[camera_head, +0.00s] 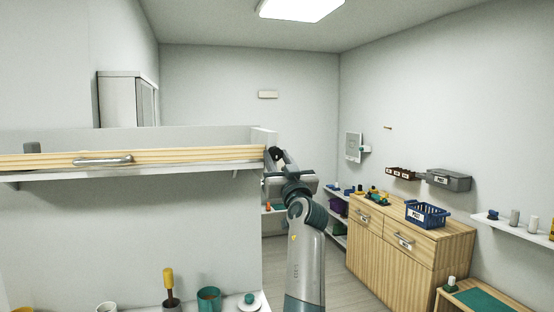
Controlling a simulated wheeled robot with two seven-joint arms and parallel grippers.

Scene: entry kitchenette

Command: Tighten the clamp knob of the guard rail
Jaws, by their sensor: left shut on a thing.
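The guard rail (190,155) is a long pale wooden bar with a metal handle (104,160), running along the front of a white shelf at the left. My left arm rises from the bottom centre, and my left gripper (274,158) is at the rail's right end. Its fingers are small and dark here, shut on the clamp knob at that end. The knob itself is mostly hidden behind the gripper and wrist. My right gripper is not in view.
Below the shelf, a ledge holds a teal cup (209,299), a yellow-handled tool (169,282) and a lidded pot (249,301). At the right stands a wooden cabinet (380,250) with a blue basket (428,214). Open floor lies between my arm and the cabinet.

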